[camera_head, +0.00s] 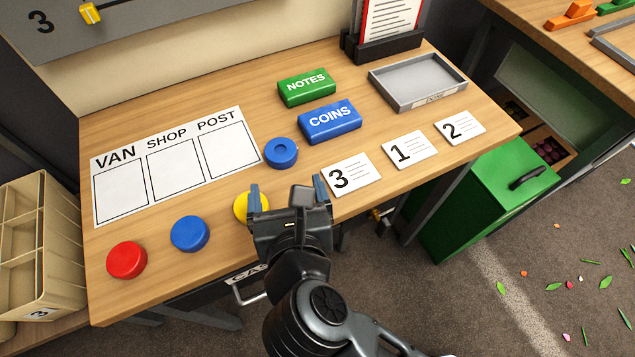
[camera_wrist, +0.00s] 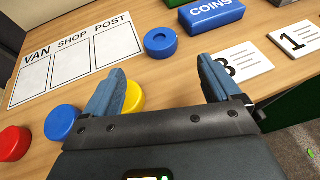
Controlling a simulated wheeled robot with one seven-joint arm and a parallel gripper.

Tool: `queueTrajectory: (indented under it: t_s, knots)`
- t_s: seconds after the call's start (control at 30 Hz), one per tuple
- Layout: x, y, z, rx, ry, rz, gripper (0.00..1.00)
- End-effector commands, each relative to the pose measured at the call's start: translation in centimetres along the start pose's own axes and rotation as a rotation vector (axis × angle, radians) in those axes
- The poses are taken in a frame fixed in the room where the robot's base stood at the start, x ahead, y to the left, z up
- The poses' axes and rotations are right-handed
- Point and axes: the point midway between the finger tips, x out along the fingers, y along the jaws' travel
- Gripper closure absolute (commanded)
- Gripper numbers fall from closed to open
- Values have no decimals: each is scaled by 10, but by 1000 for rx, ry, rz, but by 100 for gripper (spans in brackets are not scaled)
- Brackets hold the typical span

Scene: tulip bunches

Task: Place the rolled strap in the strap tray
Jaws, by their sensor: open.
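A blue roll with a small hole in its middle, which looks like the rolled strap (camera_head: 271,158), lies flat on the wooden table; it also shows in the wrist view (camera_wrist: 150,48). My gripper (camera_head: 287,192) is open and empty, near the table's front edge, on the near side of the roll. In the wrist view my gripper (camera_wrist: 161,80) has its two blue fingers spread, with the roll beyond them. A shallow grey tray (camera_head: 379,94) stands empty at the table's back right; its small front label is too small to read, so I cannot tell whether it is the strap tray.
Blue COINS (camera_head: 330,121) and green NOTES (camera_head: 306,87) blocks stand behind the roll. Numbered cards (camera_head: 409,149) lie to its right, a VAN/SHOP/POST sheet (camera_head: 176,165) to its left. Yellow (camera_head: 240,207), blue (camera_head: 190,233) and red (camera_head: 127,260) discs line the front.

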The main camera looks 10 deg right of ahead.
Motion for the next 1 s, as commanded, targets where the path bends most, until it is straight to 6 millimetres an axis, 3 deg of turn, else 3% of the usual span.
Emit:
queueTrajectory:
  t_s: [0.27,0.37,0.47,0.6,0.7,0.83,1.0]
  knots:
    - [0,-9,1,-21,-15,-16,10]
    - [-3,-42,5,-115,-76,-79,10]
    - [-16,-95,14,-309,-177,-191,10]
    - [-56,-166,28,-696,-304,-369,10]
    - [-91,-197,35,-1001,-352,-475,10]
    - [-137,-218,35,-1420,-362,-573,10]
    - [-192,-222,19,-1988,-292,-609,10]
